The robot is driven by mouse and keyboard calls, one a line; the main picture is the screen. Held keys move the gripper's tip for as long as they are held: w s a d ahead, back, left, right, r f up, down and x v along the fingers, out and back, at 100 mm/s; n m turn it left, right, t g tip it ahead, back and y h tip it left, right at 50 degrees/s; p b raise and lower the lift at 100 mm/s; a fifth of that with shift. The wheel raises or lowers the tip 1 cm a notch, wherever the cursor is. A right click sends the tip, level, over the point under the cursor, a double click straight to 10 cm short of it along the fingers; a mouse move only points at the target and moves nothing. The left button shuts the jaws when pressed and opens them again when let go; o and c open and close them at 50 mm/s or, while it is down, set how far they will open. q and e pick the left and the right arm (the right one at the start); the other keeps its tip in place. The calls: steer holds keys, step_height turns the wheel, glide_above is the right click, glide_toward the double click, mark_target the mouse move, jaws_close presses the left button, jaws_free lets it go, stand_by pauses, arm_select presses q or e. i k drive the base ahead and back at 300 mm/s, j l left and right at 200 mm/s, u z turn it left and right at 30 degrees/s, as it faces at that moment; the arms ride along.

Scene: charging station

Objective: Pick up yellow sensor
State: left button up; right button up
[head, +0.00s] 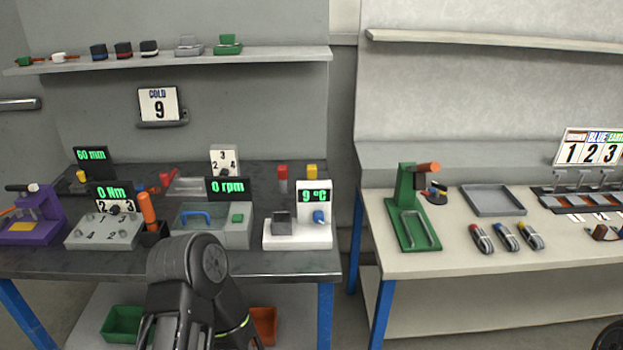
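A small yellow block (312,171) stands on the dark left table, behind the white device with the "9 ºC" display (314,194). It is next to a similar red block (283,172). Another small yellow piece (82,176) sits at the far left, below the "60 mm" display (91,157). I cannot tell for sure which yellow piece is the sensor. A black link of my arm rises in front of the left table, well short of the blocks. Neither gripper's fingertips can be made out.
The left table (290,262) carries a purple device (38,215), a grey box with knobs (103,232) and a "0 rpm" machine (237,236). The right table (460,264) holds a green press (406,215), an empty grey tray (492,201) and several cables. A gap separates the tables.

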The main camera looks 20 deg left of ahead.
mark_target(310, 169)
steer(key=i+l, duration=1.2)
steer(key=i, duration=0.2)
